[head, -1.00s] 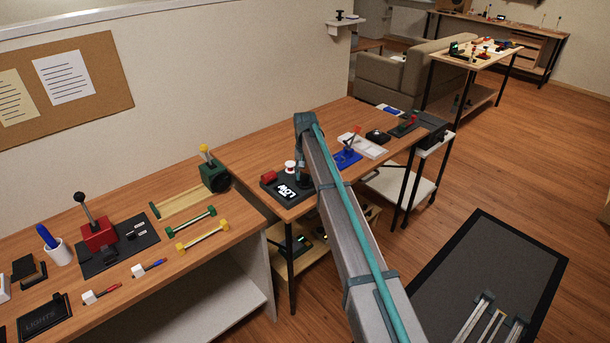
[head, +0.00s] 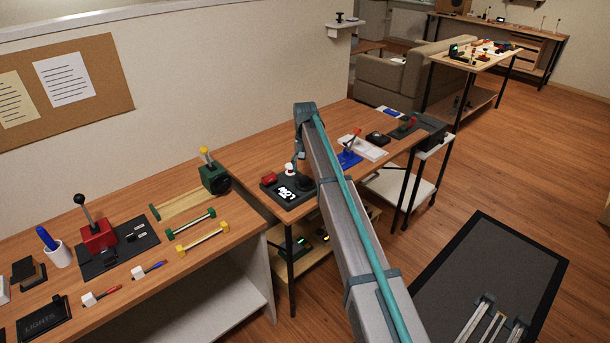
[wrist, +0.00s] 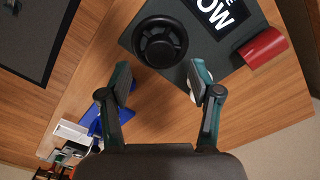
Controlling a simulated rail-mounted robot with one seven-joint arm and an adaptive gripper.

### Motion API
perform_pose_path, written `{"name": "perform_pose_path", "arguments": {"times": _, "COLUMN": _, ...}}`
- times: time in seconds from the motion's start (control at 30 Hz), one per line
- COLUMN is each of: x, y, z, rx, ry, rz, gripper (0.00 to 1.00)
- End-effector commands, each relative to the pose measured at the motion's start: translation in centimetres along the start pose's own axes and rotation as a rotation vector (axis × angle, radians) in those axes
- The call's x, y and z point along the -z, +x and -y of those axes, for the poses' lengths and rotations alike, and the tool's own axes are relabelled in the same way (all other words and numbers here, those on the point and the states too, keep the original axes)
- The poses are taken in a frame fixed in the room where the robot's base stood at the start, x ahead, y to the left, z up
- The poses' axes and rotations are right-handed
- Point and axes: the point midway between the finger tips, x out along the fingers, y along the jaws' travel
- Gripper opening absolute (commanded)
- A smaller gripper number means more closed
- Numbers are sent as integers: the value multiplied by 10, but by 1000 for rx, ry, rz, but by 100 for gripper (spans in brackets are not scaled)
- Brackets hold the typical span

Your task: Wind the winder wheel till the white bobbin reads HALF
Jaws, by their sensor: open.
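The winder is a dark base plate (wrist: 135,38) on the wooden bench. It carries a black spoked wheel (wrist: 160,42), a display (wrist: 222,12) whose large word reads LOW, a red cylinder (wrist: 264,48) and a white bobbin (wrist: 193,97). The bobbin is mostly hidden behind one finger in the wrist view; in the head view the white bobbin (head: 289,168) stands behind the display. My gripper (wrist: 160,76) is open and empty, its fingers spread on either side below the wheel in the picture. It appears apart from the wheel.
A blue device (head: 349,158) and a white tray (head: 368,147) stand on the same bench right of the winder. A left-hand bench holds a red lever box (head: 99,236) and a green block with a yellow-topped handle (head: 214,178). Bare wood (wrist: 250,105) lies beside the plate.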

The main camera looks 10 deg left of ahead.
Motion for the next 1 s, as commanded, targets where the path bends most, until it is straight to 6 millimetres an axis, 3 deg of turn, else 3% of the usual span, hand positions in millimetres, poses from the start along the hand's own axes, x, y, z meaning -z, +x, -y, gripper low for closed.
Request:
{"name": "perform_pose_path", "arguments": {"times": 0.2, "x": 1, "y": -44, "z": 0, "rx": 0, "ry": 0, "rz": -1, "gripper": 64}}
{"name": "perform_pose_path", "arguments": {"times": 0.4, "x": 0, "y": -69, "z": 0, "rx": 0, "ry": 0, "rz": 0, "gripper": 64}}
{"name": "perform_pose_path", "arguments": {"times": 1.0, "x": 0, "y": -77, "z": 0, "rx": 0, "ry": 0, "rz": 1, "gripper": 64}}
